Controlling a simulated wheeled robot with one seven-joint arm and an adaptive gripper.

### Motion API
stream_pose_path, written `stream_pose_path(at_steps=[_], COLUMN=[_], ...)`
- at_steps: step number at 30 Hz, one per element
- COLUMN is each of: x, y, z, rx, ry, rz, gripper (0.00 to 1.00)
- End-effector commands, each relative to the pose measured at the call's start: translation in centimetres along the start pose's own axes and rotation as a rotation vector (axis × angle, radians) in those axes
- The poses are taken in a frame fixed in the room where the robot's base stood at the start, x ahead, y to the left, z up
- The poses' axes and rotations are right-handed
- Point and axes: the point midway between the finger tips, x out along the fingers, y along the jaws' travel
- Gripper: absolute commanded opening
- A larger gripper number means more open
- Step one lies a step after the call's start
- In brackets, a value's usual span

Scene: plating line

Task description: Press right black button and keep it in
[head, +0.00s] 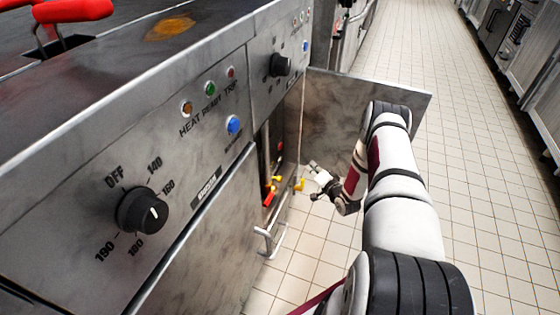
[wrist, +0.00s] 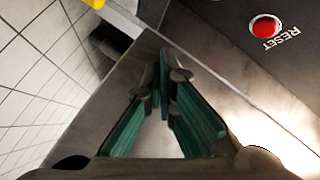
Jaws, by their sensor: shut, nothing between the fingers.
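My gripper (head: 319,172) is at the open cabinet compartment under the fryer-like panel, in front of the open door. In the wrist view its green-padded fingers (wrist: 165,65) are shut and empty, with the tips together. A red round button (wrist: 265,27) marked RESET sits on a dark panel at the upper right of that view, apart from the fingertips. I cannot make out a black push button in either view. The black parts I see are a large dial (head: 143,211) marked OFF to 190 and a second knob (head: 280,65) farther along the front panel.
The open metal door (head: 350,105) stands behind my gripper. Red (head: 269,196) and yellow (head: 299,184) handles are low in the compartment. A bar handle (head: 268,240) sticks out nearer. A blue button (head: 233,124) is on the panel. Tiled floor (head: 480,200) is clear on the right.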

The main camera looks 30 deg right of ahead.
Motion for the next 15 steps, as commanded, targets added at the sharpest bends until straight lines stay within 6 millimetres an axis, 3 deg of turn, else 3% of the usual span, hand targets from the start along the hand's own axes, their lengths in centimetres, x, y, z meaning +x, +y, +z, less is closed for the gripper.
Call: stream_pose_path(at_steps=[8,15], x=[0.3,2.1], y=[-0.3,-1.6], z=[0.2,1.5], rx=[-0.001,-0.002], ry=[-0.002,-0.003], rz=[-0.001,-0.002], gripper=[0.0,0.0])
